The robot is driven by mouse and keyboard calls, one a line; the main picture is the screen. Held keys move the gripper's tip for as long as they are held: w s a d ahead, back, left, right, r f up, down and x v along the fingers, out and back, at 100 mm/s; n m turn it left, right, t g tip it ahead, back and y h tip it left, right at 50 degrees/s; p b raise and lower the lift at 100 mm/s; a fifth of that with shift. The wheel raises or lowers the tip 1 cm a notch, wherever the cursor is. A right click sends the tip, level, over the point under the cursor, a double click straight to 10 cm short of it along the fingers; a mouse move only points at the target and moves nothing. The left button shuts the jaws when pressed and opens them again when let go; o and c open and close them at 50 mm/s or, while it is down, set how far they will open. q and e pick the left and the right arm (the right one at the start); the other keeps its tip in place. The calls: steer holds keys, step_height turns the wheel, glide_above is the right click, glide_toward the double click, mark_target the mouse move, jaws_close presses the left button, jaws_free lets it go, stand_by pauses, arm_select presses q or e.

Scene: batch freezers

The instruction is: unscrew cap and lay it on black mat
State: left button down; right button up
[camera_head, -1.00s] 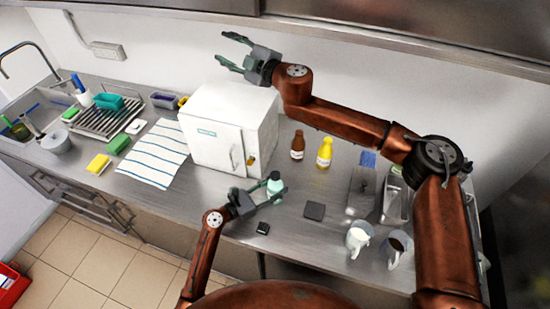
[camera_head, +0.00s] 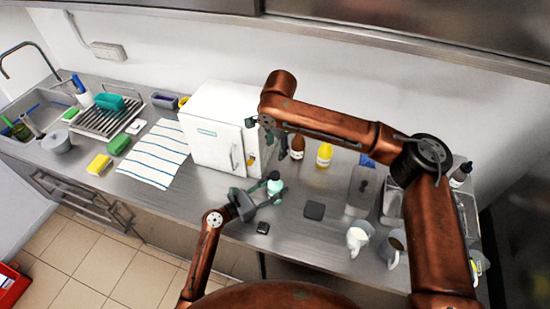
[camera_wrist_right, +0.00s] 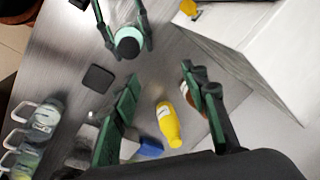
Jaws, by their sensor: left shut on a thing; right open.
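A mint-green bottle (camera_head: 275,188) with a dark cap (camera_head: 274,176) stands upright in front of the white freezer. My left gripper (camera_head: 262,201) is shut around the bottle's body; the cap is free above the fingers. In the right wrist view the dark cap (camera_wrist_right: 128,47) shows from above, between the left gripper's fingers. The black mat (camera_head: 314,210) lies flat and bare on the counter to the right of the bottle; it also shows in the right wrist view (camera_wrist_right: 98,78). My right gripper (camera_wrist_right: 163,78) is open and empty, pointing down above the counter; my arm partly hides it in the head view.
The white freezer (camera_head: 213,130) stands just left of the right gripper. A brown bottle (camera_head: 298,147) and a yellow bottle (camera_head: 324,154) stand behind the mat. Two white mugs (camera_head: 358,238) stand at right. A small black item (camera_head: 263,228) lies near the front edge.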

arm_select(q)
steer(key=shift+r, duration=0.1)
arm_select(e)
steer(key=m+g, duration=0.2)
glide_above(275, 177)
steer(key=shift+f, duration=0.25)
steer(key=shift+s+f+h, duration=0.1)
steer(key=shift+f+h, duration=0.2)
step_height(275, 177, down, 7)
steer(key=shift+f, duration=0.15)
steer(key=shift+c, duration=0.3)
